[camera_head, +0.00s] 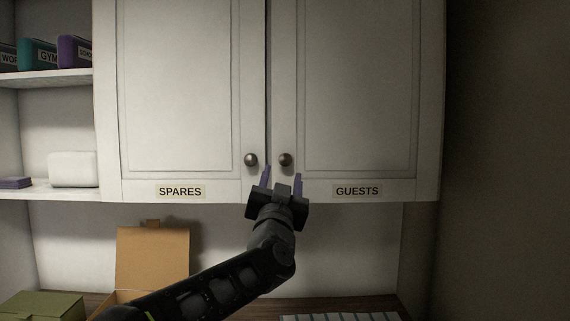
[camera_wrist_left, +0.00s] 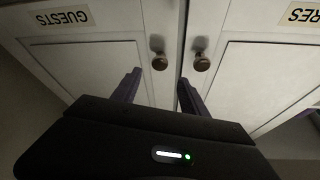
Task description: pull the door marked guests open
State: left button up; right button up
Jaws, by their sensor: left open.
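The door marked GUESTS (camera_head: 360,90) is the right-hand cabinet door and is shut; in the left wrist view it is on the left (camera_wrist_left: 85,65). Its round dark knob (camera_head: 285,160) sits near its lower left corner and also shows in the left wrist view (camera_wrist_left: 159,62). My left gripper (camera_head: 282,174) is open and empty, with its fingers pointing up at the doors just below the knobs. In the left wrist view the GUESTS knob lies ahead, between the lines of the two fingers (camera_wrist_left: 157,84), apart from them. My right gripper is not in view.
The SPARES door (camera_head: 180,90) is shut beside it, with its own knob (camera_head: 251,160) close by on the left. Open shelves (camera_head: 60,78) with labelled boxes are at the left. Below stand an open cardboard box (camera_head: 152,255), a green box (camera_head: 42,306) and a keyboard (camera_head: 340,317).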

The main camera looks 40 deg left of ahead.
aim_at(285, 160)
pick_arm(q)
jog(key=p+x, duration=0.3)
jog(key=x, duration=0.4)
jog(key=shift+w+a, duration=0.15)
jog(key=shift+w, duration=0.25)
jog(key=shift+c, duration=0.4)
grip_shut()
dwell(0.8)
